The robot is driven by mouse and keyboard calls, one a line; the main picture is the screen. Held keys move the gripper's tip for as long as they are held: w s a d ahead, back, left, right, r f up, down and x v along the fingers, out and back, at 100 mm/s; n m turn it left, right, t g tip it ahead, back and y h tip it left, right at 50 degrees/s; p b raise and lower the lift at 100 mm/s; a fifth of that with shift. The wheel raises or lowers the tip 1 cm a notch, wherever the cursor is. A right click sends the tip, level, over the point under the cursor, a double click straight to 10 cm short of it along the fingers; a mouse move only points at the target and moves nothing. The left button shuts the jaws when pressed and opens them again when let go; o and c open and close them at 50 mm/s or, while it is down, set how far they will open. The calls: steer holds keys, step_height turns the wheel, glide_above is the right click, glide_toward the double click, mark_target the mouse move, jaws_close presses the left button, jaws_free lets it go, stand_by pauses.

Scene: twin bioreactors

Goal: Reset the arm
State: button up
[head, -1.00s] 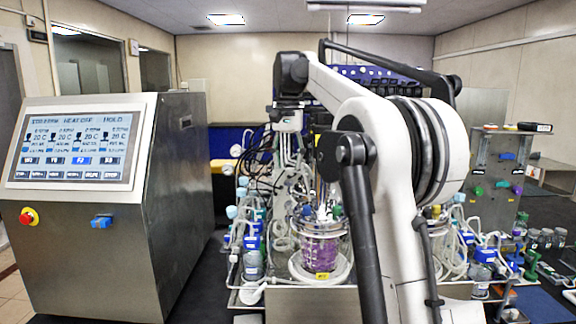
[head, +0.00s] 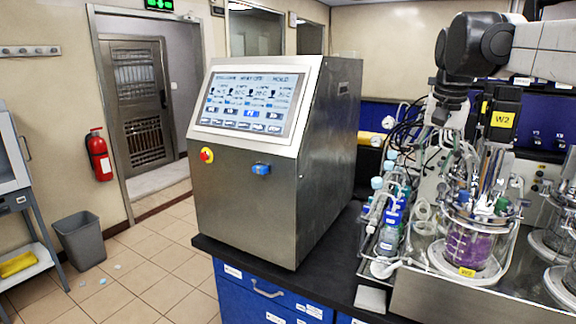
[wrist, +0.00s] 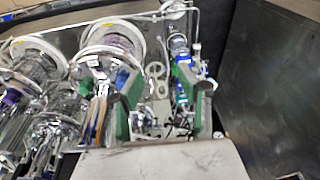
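My arm (head: 540,50) reaches in from the right edge in the head view. Its dark end joint points down above the glassware at the upper right. My gripper (wrist: 160,95) shows in the wrist view as two green-padded fingers, set wide apart with nothing held between them. It faces the bioreactor bench, with tubing and blue-capped bottles beyond the fingers. In the head view the fingers cannot be made out clearly. The bioreactor vessel (head: 470,248) with purple liquid stands upright below and to the right of the arm's end; another glass vessel is cut by the right edge.
The steel control cabinet (head: 262,195) with a lit screen stands left of the bioreactors; its dark wall (wrist: 275,85) fills the right of the wrist view. Tubes and bottles (head: 392,225) crowd the bench.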

steer(key=s+a+f+n+t+b, duration=0.1)
steer(key=s+a+f, duration=0.3)
steer(key=s+f, duration=0.4)
steer(key=s+a+f+n+t+b, duration=0.1)
steer(key=s+a+f, duration=0.3)
steer(key=s+f, duration=0.5)
steer(key=s+a+f+n+t+b, duration=0.1)
steer(key=s+a+f+n+t, duration=0.2)
steer(key=s+f, duration=0.5)
steer(key=shift+s+a+f+b, duration=0.3)
steer(key=shift+s+a, duration=0.2)
steer(key=shift+a, duration=0.35)
steer(key=shift+c, duration=0.4)
